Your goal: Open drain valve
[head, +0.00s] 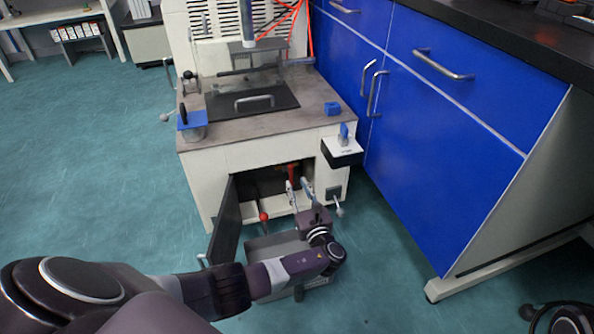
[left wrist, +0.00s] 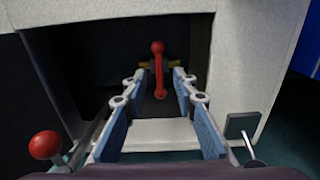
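The drain valve's red handle (head: 291,174) is inside the open lower compartment of the white machine. In the left wrist view the red handle (left wrist: 158,70) stands upright with a round knob on top, in front of a brass-coloured fitting (left wrist: 146,66). My left gripper (head: 297,187) reaches into the compartment opening. In the left wrist view its blue-padded fingers (left wrist: 158,86) are spread on either side of the handle, with gaps to it, and hold nothing. Whether the tips are level with the handle in depth is hard to tell. My right gripper is not in view.
The compartment's dark door (head: 222,222) stands open on the left. A red ball knob (head: 264,216) is beside the opening, and a grey bin (head: 262,246) lies under my wrist. A lever (head: 338,207) sticks out at right. Blue cabinets (head: 440,120) close off the right; the left floor is clear.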

